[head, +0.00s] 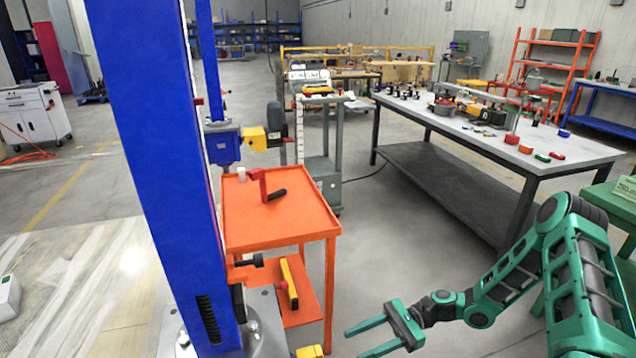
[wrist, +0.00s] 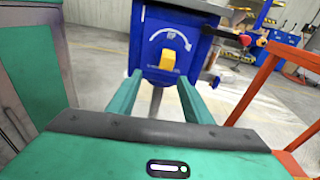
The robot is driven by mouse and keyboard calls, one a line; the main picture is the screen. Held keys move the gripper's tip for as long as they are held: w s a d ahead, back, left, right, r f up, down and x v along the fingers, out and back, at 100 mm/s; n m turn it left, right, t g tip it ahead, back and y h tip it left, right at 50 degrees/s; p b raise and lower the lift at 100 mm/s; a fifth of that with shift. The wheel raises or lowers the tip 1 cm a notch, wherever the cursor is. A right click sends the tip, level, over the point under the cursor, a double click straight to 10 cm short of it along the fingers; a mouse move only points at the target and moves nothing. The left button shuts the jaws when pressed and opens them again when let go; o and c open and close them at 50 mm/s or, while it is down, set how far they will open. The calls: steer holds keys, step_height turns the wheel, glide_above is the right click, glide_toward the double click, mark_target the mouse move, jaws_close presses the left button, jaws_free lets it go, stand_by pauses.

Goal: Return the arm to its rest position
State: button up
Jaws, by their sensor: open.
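My green gripper (head: 368,340) is at the lower right of the head view, at the end of my green arm. Its two fingers are spread apart with nothing between them. The arm reaches in from the right edge, bent at the elbow. In the wrist view my gripper (wrist: 158,88) shows both fingers pointing forward, apart and empty. Beyond them is a blue box (wrist: 170,50) with a yellow switch and a white curved arrow. It appears behind the fingertips; I cannot tell how far away.
A tall blue column (head: 160,150) stands at the left. An orange cart (head: 300,222) holds a red-and-black tool (head: 262,188). A grey workbench (head: 480,142) with many small parts is at the back right. Orange frame bars (wrist: 262,85) show at the wrist view's right. Floor between cart and workbench is clear.

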steer(key=s+d+r+n+t+h, duration=0.1)
steer(key=s+d+r+n+h, duration=0.2)
steer(key=d+r+h, duration=0.45)
steer(key=s+d+r+n+t+h, duration=0.1)
steer(key=s+d+r+n+h, duration=0.2)
steer(key=d+r+h, duration=0.7)
steer(key=s+d+r+t+y, duration=0.1)
steer(key=s+d+r, duration=0.4)
steer(key=s, duration=0.3)
steer(key=s+d+r+n+t+y, duration=0.1)
steer(key=s+d+r+t, duration=0.1)
steer(key=s+d+r, duration=0.4)
steer(key=shift+s+d, duration=0.15)
steer(key=shift+s, duration=0.8)
steer(key=c, duration=0.4)
